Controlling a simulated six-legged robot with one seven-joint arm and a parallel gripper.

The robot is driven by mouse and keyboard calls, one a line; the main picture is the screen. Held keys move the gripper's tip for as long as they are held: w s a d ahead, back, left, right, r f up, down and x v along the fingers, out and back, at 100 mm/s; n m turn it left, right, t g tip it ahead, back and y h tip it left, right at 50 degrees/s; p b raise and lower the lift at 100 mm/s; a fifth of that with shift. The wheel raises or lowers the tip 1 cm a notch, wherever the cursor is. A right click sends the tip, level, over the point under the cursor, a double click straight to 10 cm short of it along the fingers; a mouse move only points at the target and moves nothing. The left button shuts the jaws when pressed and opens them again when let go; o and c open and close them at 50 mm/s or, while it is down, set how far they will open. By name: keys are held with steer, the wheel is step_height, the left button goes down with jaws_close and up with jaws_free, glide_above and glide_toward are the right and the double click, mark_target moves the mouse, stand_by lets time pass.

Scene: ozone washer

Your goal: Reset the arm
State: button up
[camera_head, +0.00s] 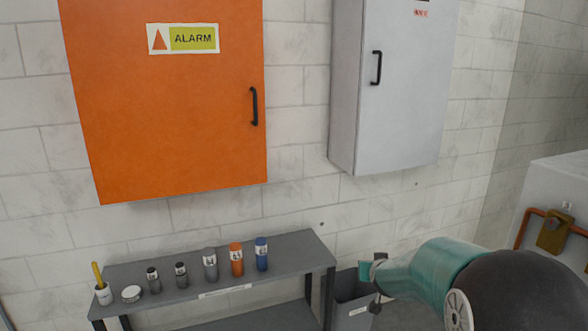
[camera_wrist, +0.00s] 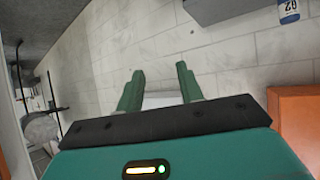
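My arm reaches in from the lower right of the head view, teal with a dark rounded joint. Its end, my gripper (camera_head: 374,275), is in front of the bin beside the right end of the grey bench (camera_head: 300,250). In the wrist view my gripper (camera_wrist: 160,72) shows two green fingers standing apart. Nothing is clearly held between them; a pale patch shows low in the gap, and I cannot tell what it is. The fingers' state is too small to judge in the head view.
An orange alarm cabinet (camera_head: 170,110) and a grey cabinet (camera_head: 400,100) hang on the block wall. Several small bottles, including an orange one (camera_head: 236,260) and a blue one (camera_head: 261,254), stand on the bench. A grey bin (camera_head: 352,291) stands beside it. A pale machine (camera_head: 570,185) is at right.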

steer(key=s+a+r+g+y, duration=0.1)
steer(key=s+a+r, duration=0.15)
steer(key=s, duration=0.35)
steer(key=s+a+r+n+g, duration=0.1)
steer(key=s+a+r, duration=0.1)
steer(key=s+r, duration=0.3)
steer(key=s+a+r+g+y, duration=0.1)
steer(key=s+a+r, duration=0.1)
steer(key=s, duration=0.6)
steer(key=s+g, duration=0.2)
steer(key=s, duration=1.7)
steer(key=shift+a+r+g, duration=0.15)
steer(key=shift+a+g, duration=0.1)
steer(key=shift+g, duration=0.05)
steer(key=shift+d, duration=0.2)
